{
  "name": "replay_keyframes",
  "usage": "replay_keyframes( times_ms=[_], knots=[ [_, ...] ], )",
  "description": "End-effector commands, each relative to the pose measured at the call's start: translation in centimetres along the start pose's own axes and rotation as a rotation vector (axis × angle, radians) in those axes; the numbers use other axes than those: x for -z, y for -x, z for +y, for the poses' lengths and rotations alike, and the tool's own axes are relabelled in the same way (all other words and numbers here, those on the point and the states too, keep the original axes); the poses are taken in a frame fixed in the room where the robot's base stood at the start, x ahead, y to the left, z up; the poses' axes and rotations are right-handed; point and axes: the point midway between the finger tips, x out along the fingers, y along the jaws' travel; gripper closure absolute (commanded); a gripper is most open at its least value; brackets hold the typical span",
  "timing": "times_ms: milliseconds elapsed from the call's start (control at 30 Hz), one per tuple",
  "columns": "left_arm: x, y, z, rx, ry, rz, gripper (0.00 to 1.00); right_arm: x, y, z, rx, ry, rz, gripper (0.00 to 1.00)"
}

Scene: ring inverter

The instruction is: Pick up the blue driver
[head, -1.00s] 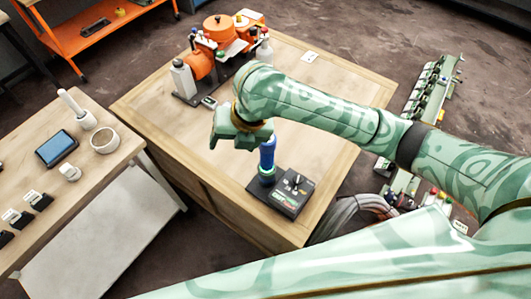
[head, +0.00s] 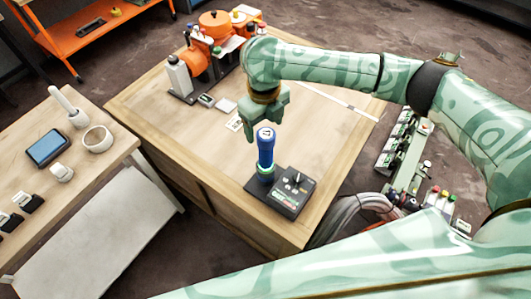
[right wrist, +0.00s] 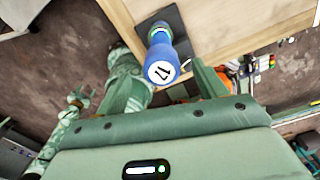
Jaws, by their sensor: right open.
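The blue driver (head: 265,152) stands upright in a black holder (head: 293,190) with a green ring around its lower end, near the front corner of the wooden table. Its round white top, marked 17, faces my camera in the right wrist view (right wrist: 164,60). My right gripper (head: 267,118) is open and empty, just above and behind the driver's top in the head view. In the right wrist view the driver shows between the two green fingers (right wrist: 168,88), with its top apart from both. My left gripper does not clearly show.
The wooden table (head: 200,140) is mostly clear around the holder. An orange machine (head: 195,62) and a white bottle (head: 178,75) stand at its back left.

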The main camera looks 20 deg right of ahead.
Motion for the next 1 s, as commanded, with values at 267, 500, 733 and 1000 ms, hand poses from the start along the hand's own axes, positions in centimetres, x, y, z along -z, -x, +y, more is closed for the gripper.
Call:
replay_keyframes(
  times_ms=[267, 500, 733, 1000],
  knots=[
    [-0.2, -1.0, 0.1, -0.001, 0.000, -0.004, 0.38, 0.3, -2.7, -0.1, -0.002, 0.000, 0.002, 0.29],
    [-0.5, -2.0, 0.1, -0.003, 0.000, -0.009, 0.38, 0.4, -5.7, -0.2, -0.001, 0.001, 0.000, 0.29],
    [-0.5, -1.9, 0.1, -0.002, 0.001, -0.008, 0.38, 0.4, -5.5, -0.2, 0.000, 0.001, -0.002, 0.46],
    [-0.5, -1.9, 0.1, -0.002, 0.001, -0.008, 0.38, 0.3, -5.4, -0.2, 0.000, 0.001, -0.005, 0.88]
  ],
)
